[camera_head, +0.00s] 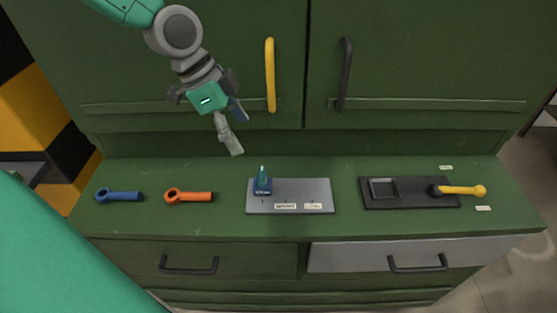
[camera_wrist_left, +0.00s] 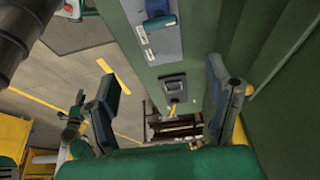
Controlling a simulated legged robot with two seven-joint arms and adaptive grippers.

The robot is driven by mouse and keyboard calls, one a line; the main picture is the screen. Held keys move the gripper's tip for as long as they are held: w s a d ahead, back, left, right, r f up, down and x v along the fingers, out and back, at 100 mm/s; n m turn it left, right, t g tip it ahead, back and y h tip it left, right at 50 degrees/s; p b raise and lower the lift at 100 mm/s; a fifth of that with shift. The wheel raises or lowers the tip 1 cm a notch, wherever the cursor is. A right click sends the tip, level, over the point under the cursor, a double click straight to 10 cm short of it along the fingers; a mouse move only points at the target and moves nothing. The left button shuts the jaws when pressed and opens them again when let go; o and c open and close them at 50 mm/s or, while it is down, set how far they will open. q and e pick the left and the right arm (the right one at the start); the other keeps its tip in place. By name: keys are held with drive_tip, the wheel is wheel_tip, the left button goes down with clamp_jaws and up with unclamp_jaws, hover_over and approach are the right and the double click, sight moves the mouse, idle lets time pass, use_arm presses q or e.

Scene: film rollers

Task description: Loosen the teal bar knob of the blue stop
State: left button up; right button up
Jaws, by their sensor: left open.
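The blue stop (camera_head: 263,187) sits at the left end of a grey plate (camera_head: 318,190) on the green counter. Its teal bar knob (camera_head: 263,172) stands up from its top. My left gripper (camera_head: 238,130) is open and empty, above and behind the stop, apart from it. In the left wrist view, its two fingers (camera_wrist_left: 170,95) are spread wide, and the blue stop (camera_wrist_left: 160,23) and teal knob (camera_wrist_left: 156,6) show at the top edge. A small jointed shape at the left of that view looks like my right gripper (camera_wrist_left: 72,118); its jaws are unclear.
A blue ring-ended handle (camera_head: 122,196) and an orange one (camera_head: 192,196) lie left of the plate. A dark tray (camera_head: 415,202) with a yellow handle (camera_head: 462,190) is at right. Yellow (camera_head: 270,75) and black (camera_head: 344,75) cabinet handles stick out behind. The counter's front strip is clear.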

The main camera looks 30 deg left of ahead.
sight(263, 174)
use_arm(q)
wheel_tip(263, 174, down, 6)
drive_tip(key=a+b, duration=0.1)
drive_tip(key=a, duration=0.1)
drive_tip(key=d+f, duration=0.2)
drive_tip(key=w+d+f, duration=0.1)
drive_tip(key=d+f, duration=0.1)
drive_tip(key=w+d+f+b, duration=0.1)
drive_tip(key=d, duration=0.1)
drive_tip(key=shift+f, duration=0.65)
drive_tip(key=shift+a+f, duration=0.2)
drive_tip(key=shift+a, duration=0.05)
drive_tip(key=shift+a+f, duration=0.15)
drive_tip(key=shift+a, duration=0.5)
drive_tip(key=shift+a+f, duration=0.15)
drive_tip(key=shift+a, duration=0.45)
drive_tip(key=c, duration=0.7)
drive_tip(key=shift+d+r, duration=0.15)
drive_tip(key=shift+d, duration=0.05)
drive_tip(key=c, duration=0.5)
drive_tip(key=shift+o, duration=0.2)
drive_tip(key=shift+d+r, duration=0.1)
drive_tip(key=shift+d, duration=0.3)
drive_tip(key=shift+w+d, duration=0.2)
drive_tip(key=shift+d, duration=0.3)
drive_tip(key=shift+a, duration=0.15)
use_arm(e)
drive_tip(key=shift+s+a+f, duration=0.3)
drive_tip(key=shift+a+f, duration=0.4)
drive_tip(key=shift+a, duration=0.1)
